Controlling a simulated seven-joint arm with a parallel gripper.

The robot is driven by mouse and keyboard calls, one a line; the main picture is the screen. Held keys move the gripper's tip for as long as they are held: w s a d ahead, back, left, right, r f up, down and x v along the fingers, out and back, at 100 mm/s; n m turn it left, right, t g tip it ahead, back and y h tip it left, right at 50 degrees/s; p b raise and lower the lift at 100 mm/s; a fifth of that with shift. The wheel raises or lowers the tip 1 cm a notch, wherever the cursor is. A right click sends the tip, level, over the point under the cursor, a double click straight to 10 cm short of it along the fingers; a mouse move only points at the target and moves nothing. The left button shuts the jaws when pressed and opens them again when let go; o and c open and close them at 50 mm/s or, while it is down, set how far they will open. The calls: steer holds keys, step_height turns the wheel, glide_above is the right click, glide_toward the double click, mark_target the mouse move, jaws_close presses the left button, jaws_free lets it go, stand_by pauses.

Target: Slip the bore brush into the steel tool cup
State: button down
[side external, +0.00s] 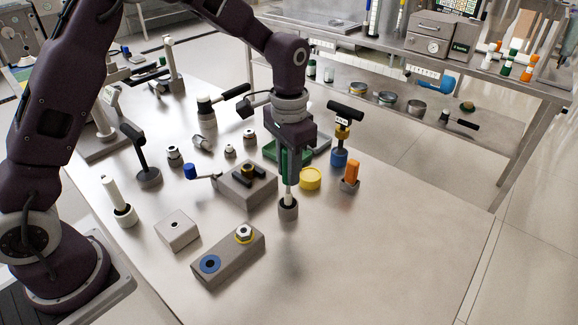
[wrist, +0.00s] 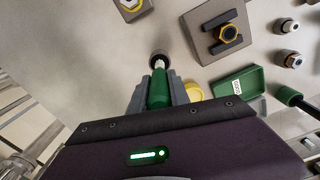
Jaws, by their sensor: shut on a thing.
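My gripper (side external: 289,178) points down over the right middle of the table, shut on the green handle of the bore brush (side external: 288,196). The brush hangs upright, its pale lower end below the fingers. The small grey steel tool cup (side external: 288,212) stands on the table directly below. The brush's lower end meets the cup's mouth; how deep it sits inside is hard to tell. In the wrist view, my gripper (wrist: 159,88) holds the green handle of the brush (wrist: 159,92) between both fingers, and the cup's dark rim (wrist: 158,54) shows around the pale tip.
A grey block with a blue ring and a hex nut (side external: 228,258) lies front left of the cup. A yellow round lid (side external: 310,179), a green tray (side external: 318,150) and an orange-topped piece (side external: 350,178) stand behind and right. The front right table is clear.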

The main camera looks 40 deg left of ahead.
steer(key=shift+r, duration=0.1)
steer(key=c, duration=1.1)
jaws_free()
steer(key=shift+c, duration=0.2)
step_height(320, 180, up, 10)
steer(key=shift+r, duration=0.25)
steer(key=shift+s+r, duration=0.1)
steer(key=shift+r, duration=0.4)
steer(key=s+a+r+n+t, duration=0.15)
steer(key=s+r, duration=0.25)
steer(key=s, duration=0.6)
steer(key=s+a+r+n+t, duration=0.1)
steer(key=s+a+r+t, duration=0.2)
steer(key=s, duration=0.7)
steer(key=s+a+f+t, duration=0.1)
steer(key=s+f, duration=0.2)
steer(key=s, duration=0.3)
steer(key=shift+s, duration=0.2)
